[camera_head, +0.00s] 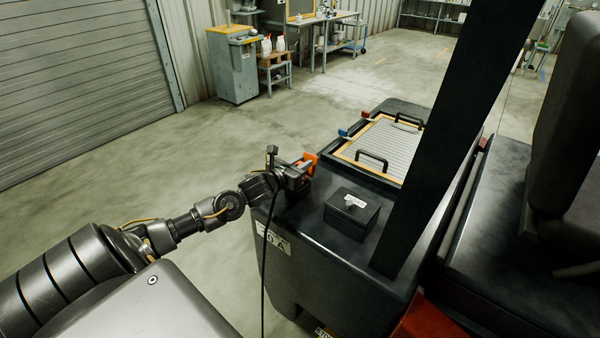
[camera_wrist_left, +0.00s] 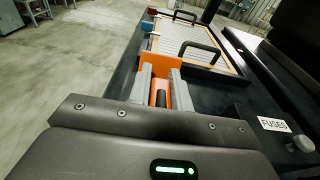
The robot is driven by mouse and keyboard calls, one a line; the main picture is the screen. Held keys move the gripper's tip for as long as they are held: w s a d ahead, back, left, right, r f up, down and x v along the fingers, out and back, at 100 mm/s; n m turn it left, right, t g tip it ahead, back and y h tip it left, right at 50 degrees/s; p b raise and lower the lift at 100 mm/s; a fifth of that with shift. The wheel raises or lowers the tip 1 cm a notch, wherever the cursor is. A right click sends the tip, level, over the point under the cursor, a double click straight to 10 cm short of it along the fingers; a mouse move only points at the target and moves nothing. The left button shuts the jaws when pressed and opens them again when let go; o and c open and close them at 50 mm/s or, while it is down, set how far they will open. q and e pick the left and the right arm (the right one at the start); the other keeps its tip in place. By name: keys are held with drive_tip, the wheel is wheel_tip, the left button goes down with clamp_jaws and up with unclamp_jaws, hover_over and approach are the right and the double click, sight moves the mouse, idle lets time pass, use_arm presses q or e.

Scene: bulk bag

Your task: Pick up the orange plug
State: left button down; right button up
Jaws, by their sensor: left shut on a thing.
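The orange plug (camera_head: 311,158) is at the left edge of a black vehicle's top surface. In the left wrist view the orange plug (camera_wrist_left: 178,91) shows as a block between the two grey fingers. My left gripper (camera_head: 301,168) reaches in from the left; its fingers (camera_wrist_left: 160,92) are shut on the plug. I cannot tell whether the plug is clear of the surface below it. The gripper hides part of the plug. My right gripper is not in view.
A black box labelled FUSES (camera_head: 352,208) stands right of the gripper. Behind is a framed ribbed panel (camera_head: 381,149) with black handles, with blue and red connectors by it. A dark post (camera_head: 450,120) rises at right. Open floor (camera_head: 190,150) lies left.

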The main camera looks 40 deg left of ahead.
use_arm(q)
wheel_tip(320, 180, up, 10)
drive_tip(key=shift+b, duration=1.25)
